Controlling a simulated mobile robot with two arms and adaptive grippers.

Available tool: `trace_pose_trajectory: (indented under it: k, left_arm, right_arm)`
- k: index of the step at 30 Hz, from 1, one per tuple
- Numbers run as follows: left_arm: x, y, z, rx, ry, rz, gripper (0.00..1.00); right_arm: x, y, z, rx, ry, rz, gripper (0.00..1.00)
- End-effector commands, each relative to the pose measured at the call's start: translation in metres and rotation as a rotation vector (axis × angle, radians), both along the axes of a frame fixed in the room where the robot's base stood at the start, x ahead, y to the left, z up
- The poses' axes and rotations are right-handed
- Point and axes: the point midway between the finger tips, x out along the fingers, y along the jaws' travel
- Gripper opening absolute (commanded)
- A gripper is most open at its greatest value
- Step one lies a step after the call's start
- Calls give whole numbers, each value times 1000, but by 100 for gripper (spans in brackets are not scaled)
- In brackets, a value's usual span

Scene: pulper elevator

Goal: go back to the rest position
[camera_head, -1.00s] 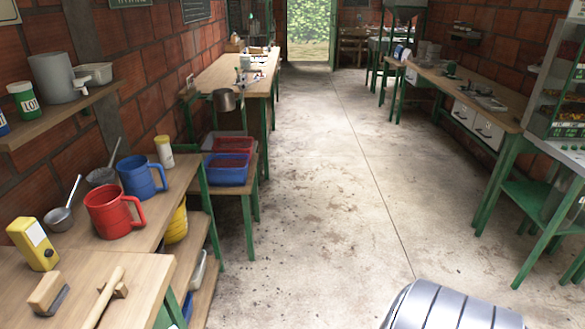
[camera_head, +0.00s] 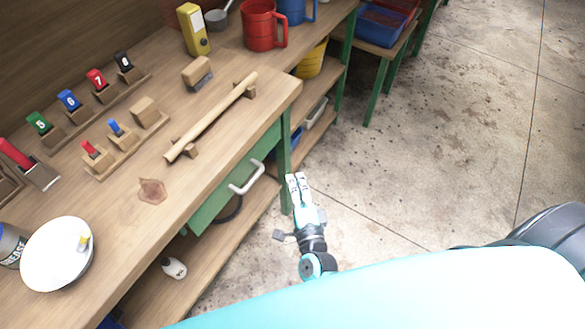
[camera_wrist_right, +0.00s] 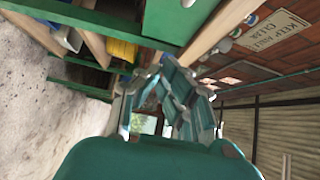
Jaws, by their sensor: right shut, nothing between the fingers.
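My right gripper (camera_head: 297,180) shows in the head view in front of the wooden bench (camera_head: 225,155), just right of its green drawer (camera_head: 235,180) and the white drawer handle (camera_head: 246,178). It is shut and empty. In the right wrist view its fingers (camera_wrist_right: 172,75) show in the middle, below the underside of a wooden and green bench part (camera_wrist_right: 195,35). I cannot tell whether it touches the bench. My left gripper is not in view.
The bench top holds a wooden rod (camera_head: 212,117), a brush (camera_head: 197,73), a white plate (camera_head: 58,255), a yellow device (camera_head: 193,30), a red jug (camera_head: 262,25) and several numbered tags. A shelf with a white bottle (camera_head: 174,268) lies below. The concrete floor (camera_head: 450,110) is clear at right.

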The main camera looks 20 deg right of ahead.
Motion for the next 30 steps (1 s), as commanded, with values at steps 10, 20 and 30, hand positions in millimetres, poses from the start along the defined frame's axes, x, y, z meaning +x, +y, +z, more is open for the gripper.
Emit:
trace_pose_trajectory:
  k: [10, 20, 30]
  left_arm:
    - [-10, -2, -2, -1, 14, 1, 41]
    - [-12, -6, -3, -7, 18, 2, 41]
    - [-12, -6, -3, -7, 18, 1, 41]
  right_arm:
    - [-15, 2, 1, 0, -1, 0, 0]
    - [-44, 25, -118, -356, 286, 222, 0]
    - [-196, -3, -324, -1013, 810, 803, 0]
